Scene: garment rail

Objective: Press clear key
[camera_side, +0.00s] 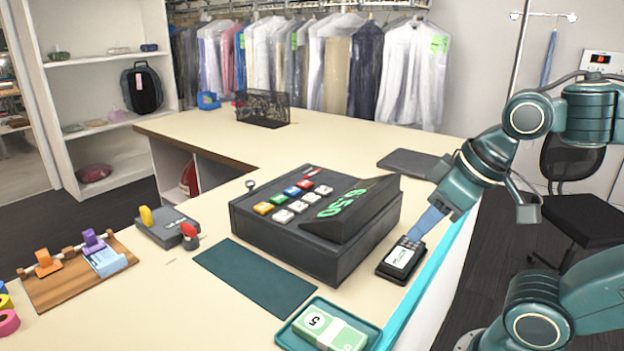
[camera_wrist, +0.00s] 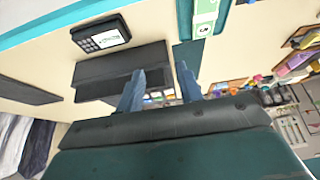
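A dark cash register (camera_side: 293,246) stands on the counter, with rows of blue, red, green, orange and white keys (camera_side: 293,202) on its sloped top. Its tilted display reads green digits. The key labels are too small to read, so I cannot tell which is the clear key. A small black card terminal (camera_side: 402,259) with a keypad lies right of the register and also shows in the wrist view (camera_wrist: 101,38). My gripper (camera_side: 420,230) is beside the register, near the terminal. In the wrist view its two blue fingers (camera_wrist: 160,80) are apart and empty, partly hiding the register's keys.
A green tray with banknotes (camera_side: 330,328) and a dark mat (camera_side: 255,277) lie in front of the register. A stapler-like device (camera_side: 167,228) and a wooden tag board (camera_side: 80,275) are at left. A black flat pad (camera_side: 413,163) lies behind.

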